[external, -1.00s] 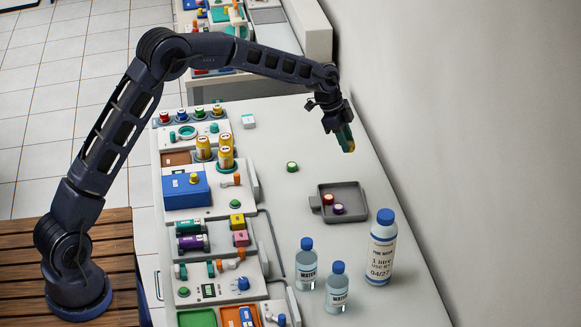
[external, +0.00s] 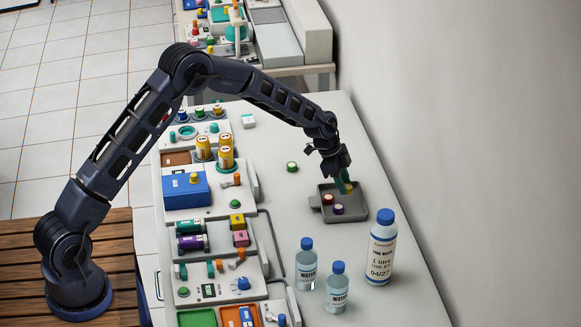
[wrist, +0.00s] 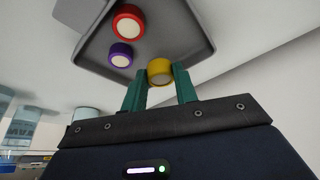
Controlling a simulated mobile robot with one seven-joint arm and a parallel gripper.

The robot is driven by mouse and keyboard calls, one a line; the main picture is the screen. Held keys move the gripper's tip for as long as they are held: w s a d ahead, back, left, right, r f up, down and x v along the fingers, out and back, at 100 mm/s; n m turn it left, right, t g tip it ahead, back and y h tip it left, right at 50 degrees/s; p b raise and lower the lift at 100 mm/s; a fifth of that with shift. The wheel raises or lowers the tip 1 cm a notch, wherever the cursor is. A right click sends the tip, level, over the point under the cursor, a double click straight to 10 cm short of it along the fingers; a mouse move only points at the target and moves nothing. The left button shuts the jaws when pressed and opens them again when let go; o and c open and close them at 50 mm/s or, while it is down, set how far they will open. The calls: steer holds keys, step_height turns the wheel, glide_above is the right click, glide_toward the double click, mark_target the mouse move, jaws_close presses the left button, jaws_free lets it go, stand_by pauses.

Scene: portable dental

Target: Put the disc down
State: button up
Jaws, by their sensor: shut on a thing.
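My gripper (external: 343,187) is over the far right part of the grey tray (external: 355,212), with its green fingers pointing down. In the wrist view the fingers (wrist: 160,84) are shut on a yellow disc (wrist: 160,72) with a pale face. The disc is at the tray, but I cannot tell whether it touches the tray floor. A red disc (external: 328,199) and a purple disc (external: 338,209) lie in the tray; the wrist view shows the red disc (wrist: 128,23) and the purple disc (wrist: 121,54) beside the yellow one. A green disc (external: 292,167) lies on the table outside the tray.
Two small water bottles (external: 306,265) and a large bottle (external: 381,248) stand in front of the tray. A dental unit with blue, green and orange parts (external: 186,190) lines the left side. The wall is close on the right. The table behind the tray is clear.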

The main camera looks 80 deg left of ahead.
steer(key=shift+f, duration=1.85)
steer(key=shift+f, duration=0.15)
steer(key=o, duration=0.7)
steer(key=shift+c, duration=0.2)
